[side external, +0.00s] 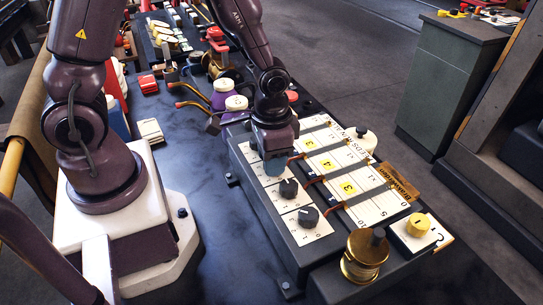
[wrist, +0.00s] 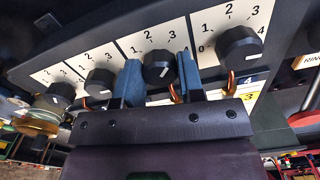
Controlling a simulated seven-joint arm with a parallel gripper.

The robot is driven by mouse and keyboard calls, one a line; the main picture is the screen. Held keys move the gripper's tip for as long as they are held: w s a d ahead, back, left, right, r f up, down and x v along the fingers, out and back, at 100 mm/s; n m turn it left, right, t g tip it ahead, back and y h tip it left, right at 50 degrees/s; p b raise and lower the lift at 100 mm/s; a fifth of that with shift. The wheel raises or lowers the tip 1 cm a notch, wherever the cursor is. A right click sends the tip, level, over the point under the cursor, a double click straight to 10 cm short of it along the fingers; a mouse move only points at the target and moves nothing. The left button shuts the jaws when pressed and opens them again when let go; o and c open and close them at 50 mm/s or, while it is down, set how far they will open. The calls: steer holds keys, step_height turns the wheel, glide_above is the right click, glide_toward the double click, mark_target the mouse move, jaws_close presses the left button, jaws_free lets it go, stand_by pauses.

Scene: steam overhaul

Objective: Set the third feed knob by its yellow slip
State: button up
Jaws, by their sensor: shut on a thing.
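My gripper (side external: 274,163) is lowered over the row of feed knobs on the dark panel (side external: 245,168). In the wrist view, the blue fingers of my gripper (wrist: 160,80) are shut on both sides of a black knob (wrist: 158,58), with one knob beyond it to the right (wrist: 240,46) and two to the left, (wrist: 99,82) and (wrist: 52,97). Its white mark points toward the lower right. In the side view my gripper hides this knob; two nearer knobs show, (side external: 289,188) and (side external: 308,217). Yellow slips reading 3 (side external: 310,143), 4 (side external: 327,166) and 3 (side external: 347,188) lie on the white cards.
A brass spool (side external: 364,257) and a yellow knob (side external: 418,226) stand at the panel's near end. White-capped purple jars (side external: 224,93) stand behind the panel. Copper-tipped leads cross between knobs and cards. The bench top left of the panel (side external: 220,240) is clear.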

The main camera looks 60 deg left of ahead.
steer(key=o, duration=0.9)
step_height(320, 180, up, 13)
steer(key=s+r+t, duration=0.2)
steer(key=s+r, duration=0.1)
steer(key=s+a+r+n+t, duration=0.1)
steer(key=s+r, duration=0.2)
steer(key=s+a+r+t, duration=0.1)
steer(key=s+r+t, duration=0.1)
steer(key=r, duration=0.2)
steer(key=shift+s+a+n+t, duration=0.25)
steer(key=shift+s+n+t, duration=0.05)
steer(key=shift+s+n, duration=0.1)
